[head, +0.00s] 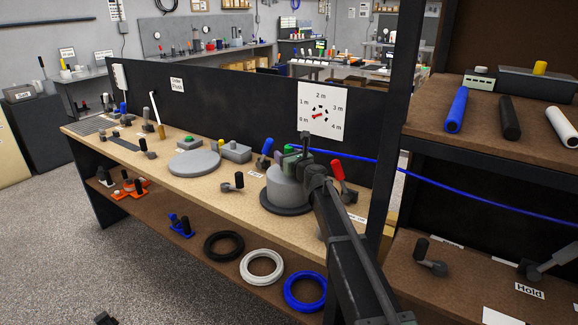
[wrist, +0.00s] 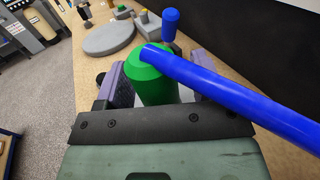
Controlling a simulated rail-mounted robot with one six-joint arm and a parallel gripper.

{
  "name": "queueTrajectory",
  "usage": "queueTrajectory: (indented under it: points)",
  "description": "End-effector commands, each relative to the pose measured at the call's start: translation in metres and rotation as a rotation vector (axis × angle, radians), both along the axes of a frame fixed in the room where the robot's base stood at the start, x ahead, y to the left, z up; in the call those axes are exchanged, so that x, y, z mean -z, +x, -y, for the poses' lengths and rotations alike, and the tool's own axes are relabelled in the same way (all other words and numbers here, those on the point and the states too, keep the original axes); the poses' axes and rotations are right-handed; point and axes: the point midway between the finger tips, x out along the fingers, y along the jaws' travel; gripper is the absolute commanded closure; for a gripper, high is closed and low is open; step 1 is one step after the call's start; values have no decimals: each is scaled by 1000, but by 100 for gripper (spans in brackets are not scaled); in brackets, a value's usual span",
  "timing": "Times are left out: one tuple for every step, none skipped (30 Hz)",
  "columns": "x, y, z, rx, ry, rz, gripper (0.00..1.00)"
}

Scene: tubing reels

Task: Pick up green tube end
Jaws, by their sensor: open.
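The green tube end (wrist: 152,76) stands as a green cylinder between the two purple-grey fingers of my gripper (wrist: 160,88) in the wrist view. My gripper is open around it. A small gap shows on its left; its right side is partly hidden. The blue tube (wrist: 235,92) crosses in front of its top right side. In the head view my gripper (head: 291,160) is above the round grey reel stand on the bench, with a bit of green beside it. The blue tube (head: 430,178) runs from there to the right, past the dark post.
A red-handled lever (head: 337,170) and a blue-handled lever (head: 266,147) stand close to my gripper. A black panel with a length dial (head: 320,112) rises behind. A flat grey disc (head: 194,163) lies to the left. Black, white and blue coils (head: 305,291) lie on the lower shelf.

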Motion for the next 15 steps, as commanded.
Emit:
queueTrajectory:
  points:
    - [0, 5, -3, 0, 0, 0, 39]
    - [0, 5, -3, 0, 0, 0, 39]
    - [0, 5, -3, 0, 0, 0, 39]
    - [0, 4, -3, 0, 0, 0, 39]
    - [0, 4, -3, 0, 0, 0, 39]
    - [0, 4, -3, 0, 0, 0, 39]
    - [0, 4, -3, 0, 0, 0, 40]
    - [0, 4, -3, 0, 0, 0, 45]
    - [0, 4, -3, 0, 0, 0, 51]
    - [0, 4, -3, 0, 0, 0, 56]
    - [0, 4, -3, 0, 0, 0, 60]
    - [0, 4, -3, 0, 0, 0, 66]
    - [0, 4, -3, 0, 0, 0, 71]
    - [0, 4, -3, 0, 0, 0, 76]
    - [0, 4, -3, 0, 0, 0, 82]
